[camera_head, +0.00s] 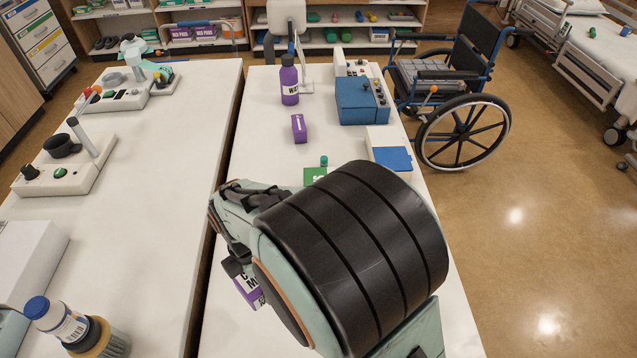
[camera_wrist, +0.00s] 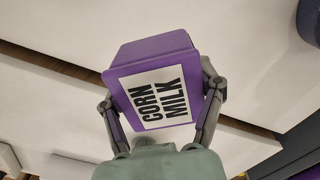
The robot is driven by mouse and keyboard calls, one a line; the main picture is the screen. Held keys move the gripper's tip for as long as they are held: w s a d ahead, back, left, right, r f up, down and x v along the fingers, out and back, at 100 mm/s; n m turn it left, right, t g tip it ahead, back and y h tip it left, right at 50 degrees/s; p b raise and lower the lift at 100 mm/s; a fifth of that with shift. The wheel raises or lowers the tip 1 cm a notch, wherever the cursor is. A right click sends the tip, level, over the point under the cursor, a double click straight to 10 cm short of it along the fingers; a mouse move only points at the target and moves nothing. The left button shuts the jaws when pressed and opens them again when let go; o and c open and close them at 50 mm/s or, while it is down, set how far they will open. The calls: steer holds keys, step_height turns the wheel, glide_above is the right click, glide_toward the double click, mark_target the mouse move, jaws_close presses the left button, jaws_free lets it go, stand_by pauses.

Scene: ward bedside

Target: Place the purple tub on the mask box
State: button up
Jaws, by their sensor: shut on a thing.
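The purple tub (camera_wrist: 155,52), labelled CORN MILK, is between the two fingers of my gripper (camera_wrist: 161,100) in the wrist view. My gripper is shut on its sides. In the head view the tub (camera_head: 249,291) shows only in part beside my gripper (camera_head: 236,268), near the gap between the tables; my arm hides the rest. No box is clearly marked as the mask box. A white and blue box (camera_head: 392,158) lies at the right table's edge, and a green box (camera_head: 315,176) lies partly behind my arm. Which one is the mask box I cannot tell.
A small purple box (camera_head: 299,128), a purple bottle (camera_head: 289,80) and a blue device (camera_head: 360,101) stand farther back on the right table (camera_head: 262,150). The left table (camera_head: 165,190) holds devices and a blue-capped bottle (camera_head: 65,322). A wheelchair (camera_head: 455,90) stands right of the tables.

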steer(key=w+d+r+m, duration=0.4)
steer(key=d, duration=0.3)
steer(key=w+d+r+m, duration=0.3)
steer(key=w+d+m, duration=0.1)
steer(key=d, duration=0.3)
steer(key=w+f, duration=0.2)
steer(key=w, duration=0.2)
steer(key=w+f, duration=0.3)
steer(key=w, duration=0.1)
steer(key=w+a+f, duration=0.1)
steer(key=w+f, duration=0.2)
steer(key=w, duration=0.2)
steer(key=shift+a+f, duration=0.1)
steer(key=shift+f, duration=0.15)
steer(key=shift+w+f, duration=0.35)
steer(key=shift+f, duration=0.1)
steer(key=shift+w+a+f, duration=0.1)
steer(key=shift+w+f, duration=0.05)
steer(key=shift+f, duration=1.55)
steer(key=shift+f, duration=0.1)
steer(key=o, duration=1.2)
